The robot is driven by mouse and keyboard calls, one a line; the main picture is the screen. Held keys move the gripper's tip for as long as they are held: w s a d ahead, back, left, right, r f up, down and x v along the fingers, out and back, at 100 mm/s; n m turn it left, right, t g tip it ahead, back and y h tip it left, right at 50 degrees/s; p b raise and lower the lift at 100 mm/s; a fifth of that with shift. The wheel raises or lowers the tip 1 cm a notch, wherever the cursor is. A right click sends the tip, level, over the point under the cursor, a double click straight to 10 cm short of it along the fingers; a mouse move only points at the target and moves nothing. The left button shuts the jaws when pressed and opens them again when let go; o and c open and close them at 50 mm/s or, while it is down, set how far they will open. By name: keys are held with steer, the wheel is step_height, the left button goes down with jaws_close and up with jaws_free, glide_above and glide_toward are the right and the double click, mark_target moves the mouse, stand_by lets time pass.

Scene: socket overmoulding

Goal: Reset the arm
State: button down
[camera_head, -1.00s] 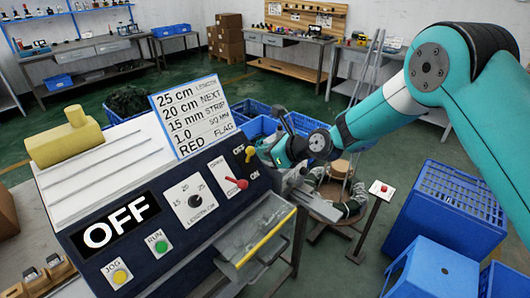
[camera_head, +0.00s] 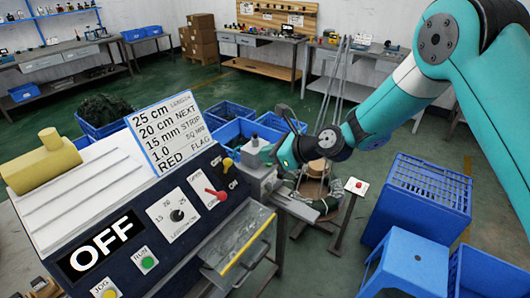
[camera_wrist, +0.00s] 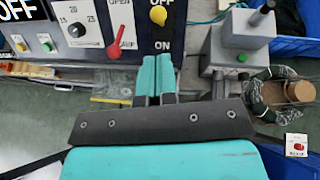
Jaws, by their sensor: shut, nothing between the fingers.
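My gripper (camera_wrist: 156,66) is shut and empty. In the wrist view its two teal fingers lie together, pointing at the control panel just below the yellow switch (camera_wrist: 158,15). In the head view my arm's end hangs right of the control box (camera_head: 165,215), its fingertips not clearly visible. The box's display (camera_head: 100,246) reads OFF. Its red lever (camera_head: 217,194) and black length knob (camera_head: 177,215) are on the panel, right of the display. Fingers and panel appear apart, though the gap is hard to judge.
A grey device (camera_wrist: 241,40) stands right of the fingers. Behind the arm, a coil of cable and a wooden spool (camera_wrist: 287,93) sit near a red-button post (camera_head: 356,186). Blue crates (camera_head: 420,200) stand at the right. A clear-topped tray (camera_head: 238,240) juts out in front.

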steer(key=s+d+r+n+g+h+b, duration=0.1)
steer(key=s+d+n, duration=0.4)
steer(key=s+n, duration=0.5)
steer(key=s+d+r+n+g+h+b, duration=0.2)
steer(key=s+d+n+b, duration=0.3)
steer(key=s+n, duration=0.5)
steer(key=s+d+r+n+g+h+b, duration=0.2)
steer(key=s+d+r+n+h+b, duration=0.1)
steer(key=s+n, duration=0.6)
steer(key=s+d+h, duration=0.1)
steer(key=s+d, duration=0.1)
steer(key=s, duration=0.1)
steer(key=shift+s+r+n+b, duration=0.15)
steer(key=shift+s+n+b, duration=0.2)
steer(key=shift+s+n, duration=0.05)
